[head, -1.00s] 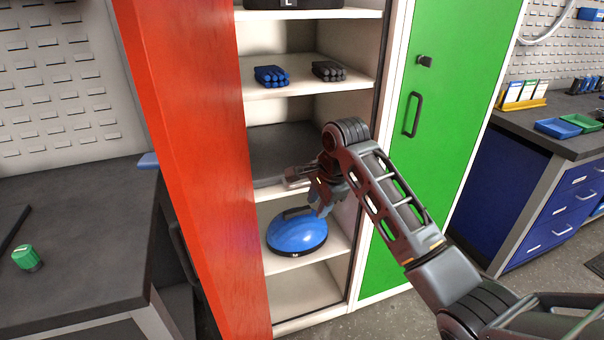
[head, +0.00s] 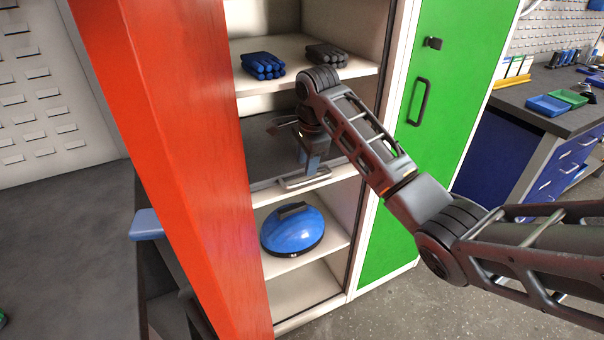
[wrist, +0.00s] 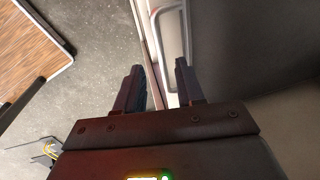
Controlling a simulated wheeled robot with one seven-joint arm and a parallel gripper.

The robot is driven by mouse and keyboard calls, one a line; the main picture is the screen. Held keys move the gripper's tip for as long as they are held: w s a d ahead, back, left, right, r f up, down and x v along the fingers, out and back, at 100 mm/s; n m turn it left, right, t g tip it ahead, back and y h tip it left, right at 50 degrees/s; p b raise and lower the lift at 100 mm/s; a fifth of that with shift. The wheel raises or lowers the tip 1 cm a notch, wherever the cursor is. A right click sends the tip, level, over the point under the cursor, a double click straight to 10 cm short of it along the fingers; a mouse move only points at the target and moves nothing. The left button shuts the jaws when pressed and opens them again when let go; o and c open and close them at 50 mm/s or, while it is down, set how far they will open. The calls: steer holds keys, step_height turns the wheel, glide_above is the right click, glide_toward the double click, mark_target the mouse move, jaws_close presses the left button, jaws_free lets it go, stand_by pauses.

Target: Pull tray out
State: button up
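The dark grey tray (head: 265,155) sits on a middle shelf of the open cabinet. A silver loop handle (head: 303,179) is on its front edge; the handle also shows in the wrist view (wrist: 185,30). My gripper (head: 308,172) is at the tray's front edge, close to the handle, with its fingers pointing down. In the wrist view, my gripper (wrist: 160,66) has its two fingers apart with nothing held between them. The handle lies just beyond the fingertips, nearer the right finger. The head view does not show clearly whether a finger touches it.
The red door (head: 170,130) stands open on the left. A green door (head: 440,100) is shut on the right. Blue rolls (head: 263,66) and dark rolls (head: 327,56) lie on the shelf above. A blue domed object (head: 292,235) sits on the shelf below.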

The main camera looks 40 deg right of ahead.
steer(key=f, duration=0.3)
steer(key=w+f, duration=0.1)
steer(key=f, duration=0.1)
steer(key=shift+d+f, duration=0.15)
steer(key=shift+f, duration=0.2)
jaws_close()
stand_by(0.4)
